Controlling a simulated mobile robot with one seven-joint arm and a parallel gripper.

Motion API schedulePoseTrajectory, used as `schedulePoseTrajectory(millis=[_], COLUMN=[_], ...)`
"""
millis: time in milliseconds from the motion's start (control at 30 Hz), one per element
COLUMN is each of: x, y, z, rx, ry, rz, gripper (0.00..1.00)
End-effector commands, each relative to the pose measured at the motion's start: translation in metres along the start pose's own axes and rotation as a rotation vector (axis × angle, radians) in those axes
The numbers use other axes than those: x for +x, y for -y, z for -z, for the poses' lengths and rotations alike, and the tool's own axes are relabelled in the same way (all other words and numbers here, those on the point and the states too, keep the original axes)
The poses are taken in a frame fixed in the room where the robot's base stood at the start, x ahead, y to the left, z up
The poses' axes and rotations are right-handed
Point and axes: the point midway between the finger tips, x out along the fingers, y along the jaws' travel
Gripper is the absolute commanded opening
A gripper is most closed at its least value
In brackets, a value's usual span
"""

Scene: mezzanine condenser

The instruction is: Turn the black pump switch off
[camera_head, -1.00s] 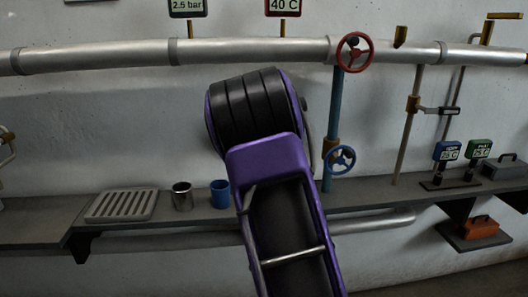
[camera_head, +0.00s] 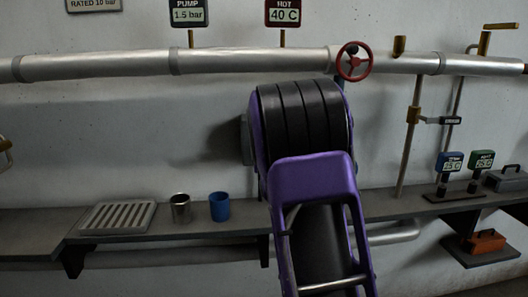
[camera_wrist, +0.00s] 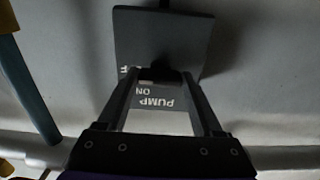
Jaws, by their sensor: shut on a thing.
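The pump switch plate (camera_wrist: 160,38) is a grey panel on the wall in the wrist view, with white lettering upside down to the camera: "PUMP ON" and a partly hidden "OFF". My gripper (camera_wrist: 165,80) is in front of the plate, its fingers closed on the black switch (camera_wrist: 164,74). The switch lies close to the "OFF" lettering; its exact angle is hard to tell in the dark. In the head view my arm hides the switch and gripper, and only a grey edge of the plate (camera_head: 246,140) shows. The pump display (camera_head: 188,13) reads 1.5 bar.
A silver pipe (camera_head: 110,66) with a red handwheel (camera_head: 354,61) runs above my arm. The shelf below holds a slatted tray (camera_head: 117,217), a metal cup (camera_head: 180,208) and a blue cup (camera_head: 219,206). A thin pipe (camera_head: 408,150) and small gauges (camera_head: 449,163) stand to the right.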

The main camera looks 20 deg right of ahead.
Motion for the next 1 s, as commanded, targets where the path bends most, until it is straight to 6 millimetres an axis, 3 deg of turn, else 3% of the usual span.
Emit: schedulePoseTrajectory(millis=[400,433,567,1000], x=[0.0,0.0,0.0,-0.0083], y=[0.0002,0.0002,0.0002,0.0001], z=[0.0002,0.0001,0.0001,0.0005], rx=[0.01,0.01,0.01,0.008], ry=[-0.001,-0.001,-0.001,-0.001], rz=[0.0,0.0,0.0,0.0], gripper=[0.12,0.71,0.94,0.97])
